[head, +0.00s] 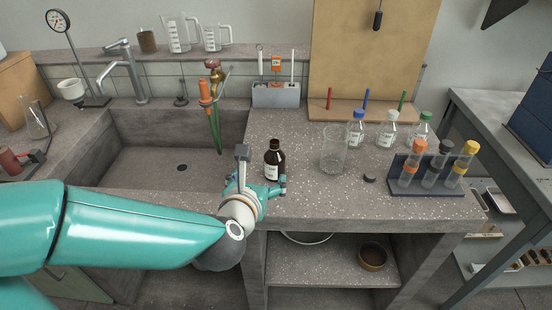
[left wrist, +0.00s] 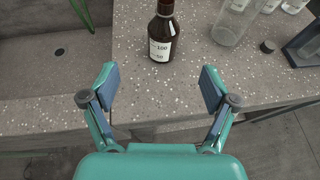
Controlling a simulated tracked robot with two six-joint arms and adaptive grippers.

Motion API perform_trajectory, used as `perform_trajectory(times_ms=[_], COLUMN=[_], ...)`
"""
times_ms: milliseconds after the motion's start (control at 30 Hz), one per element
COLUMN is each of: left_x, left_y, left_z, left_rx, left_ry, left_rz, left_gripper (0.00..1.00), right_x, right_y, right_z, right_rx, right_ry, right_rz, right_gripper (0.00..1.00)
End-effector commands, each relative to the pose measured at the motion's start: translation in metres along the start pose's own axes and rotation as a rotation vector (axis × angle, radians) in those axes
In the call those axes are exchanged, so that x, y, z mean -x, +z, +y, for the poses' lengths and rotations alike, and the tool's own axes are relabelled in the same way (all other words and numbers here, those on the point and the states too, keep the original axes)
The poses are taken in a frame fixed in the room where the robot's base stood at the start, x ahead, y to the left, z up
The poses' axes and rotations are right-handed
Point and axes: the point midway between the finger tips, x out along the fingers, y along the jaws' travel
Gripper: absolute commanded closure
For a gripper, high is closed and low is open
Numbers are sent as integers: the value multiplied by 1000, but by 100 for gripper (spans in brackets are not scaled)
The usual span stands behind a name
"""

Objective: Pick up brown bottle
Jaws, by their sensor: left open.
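The brown bottle (head: 274,160) stands upright on the concrete bench, to the right of the sink. It has a dark neck and a white label, and the label shows in the left wrist view, where the bottle (left wrist: 163,32) stands beyond my fingertips. My left gripper (head: 262,186) is at the bench's front edge, close in front of the bottle. In the left wrist view my left gripper (left wrist: 160,88) has its two fingers wide apart with nothing between them. The bottle's top is cut off in that view. My right gripper does not show.
A clear glass beaker (head: 334,150) and a small black cap (head: 369,178) stand right of the bottle. A blue rack (head: 436,186) holds tubes with orange, black and yellow caps. Capped bottles (head: 387,133) stand behind. The sink (head: 150,165) lies left. Bench space between bottle and beaker is clear.

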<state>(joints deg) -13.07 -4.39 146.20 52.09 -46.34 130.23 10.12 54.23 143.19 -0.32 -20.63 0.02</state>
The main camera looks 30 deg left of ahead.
Motion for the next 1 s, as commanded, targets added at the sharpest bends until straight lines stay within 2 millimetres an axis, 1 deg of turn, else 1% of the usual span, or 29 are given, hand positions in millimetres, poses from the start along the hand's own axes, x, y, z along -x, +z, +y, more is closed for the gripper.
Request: perform_trajectory(times_ms=[33, 100, 300, 400, 667, 900, 1000], left_x=[-12, -29, -68, -81, -96, -129, -138], left_y=[-2, -3, -2, 0, 0, 0, -1], left_z=[0, 0, -2, -2, -3, -8, -8], left_rx=[-3, -2, -4, -3, -5, -4, -5], left_ry=[3, 3, -2, -3, -4, -4, -5], left_rz=[6, 5, 4, 2, 2, 3, 2], left_gripper=[14, 14, 14, 14, 14, 14, 14], right_x=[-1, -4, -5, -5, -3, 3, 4], right_y=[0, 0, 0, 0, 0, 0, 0], right_z=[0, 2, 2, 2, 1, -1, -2], right_rx=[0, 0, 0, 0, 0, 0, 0], right_ry=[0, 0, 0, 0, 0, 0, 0], right_rz=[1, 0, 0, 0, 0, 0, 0], right_gripper=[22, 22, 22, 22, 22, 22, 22])
